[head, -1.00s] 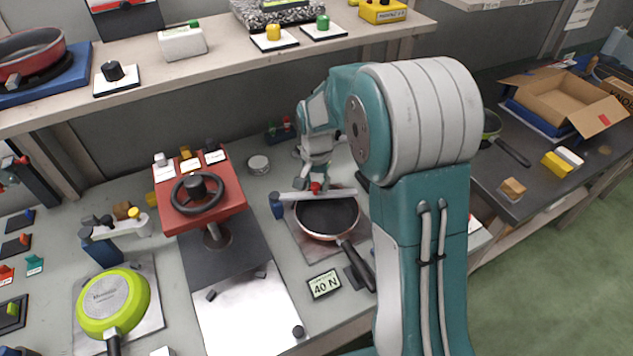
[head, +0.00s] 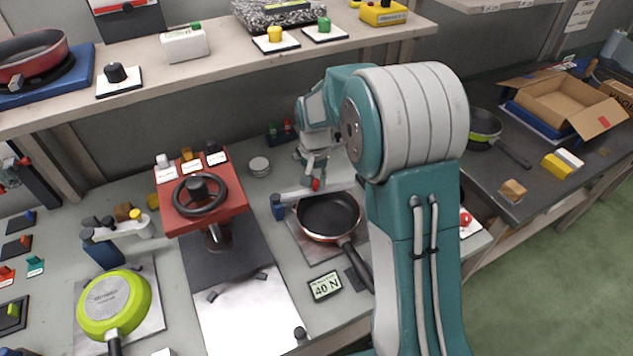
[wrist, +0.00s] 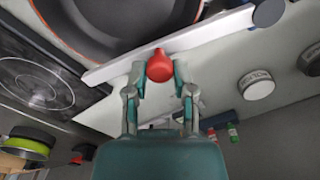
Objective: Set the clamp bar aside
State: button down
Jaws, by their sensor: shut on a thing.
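The clamp bar (head: 296,194) is a pale grey bar with a red knob. It runs from a dark blue post (head: 277,207) along the far side of a black frying pan (head: 328,215) with an orange-red rim. In the wrist view the bar (wrist: 215,33) slants past the pan's edge, and the red knob (wrist: 160,66) sits between my fingertips. My gripper (head: 315,184) is shut on the knob; it also shows in the wrist view (wrist: 160,75). My arm hides part of the pan's right surroundings in the head view.
A red press with a black handwheel (head: 200,195) stands left of the pan. A small 40 N display (head: 325,285) lies in front. A round tin (head: 259,166) and red and green markers (head: 280,130) are behind. A lime-green pan (head: 113,302) lies at far left.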

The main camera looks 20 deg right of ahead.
jog(key=w+n, duration=0.2)
jog(key=shift+w+a+f+n, duration=0.15)
jog(key=shift+w+a+n, duration=0.1)
jog(key=shift+n, duration=0.15)
jog(key=shift+w+a+n, duration=0.55)
jog(key=shift+w+n, duration=0.25)
jog(key=shift+n, duration=0.4)
jog(key=shift+w+a+n, duration=0.55)
jog(key=shift+w+n, duration=0.3)
jog(key=shift+n, duration=0.35)
jog(key=shift+w+a+n, duration=0.55)
jog(key=shift+w+n, duration=0.25)
jog(key=shift+n, duration=0.4)
jog(key=shift+f, duration=0.1)
jog(key=c, duration=0.6)
grip_release()
jog(key=shift+o, duration=0.8)
jog(key=shift+w+r, duration=0.1)
jog(key=shift+r, duration=0.1)
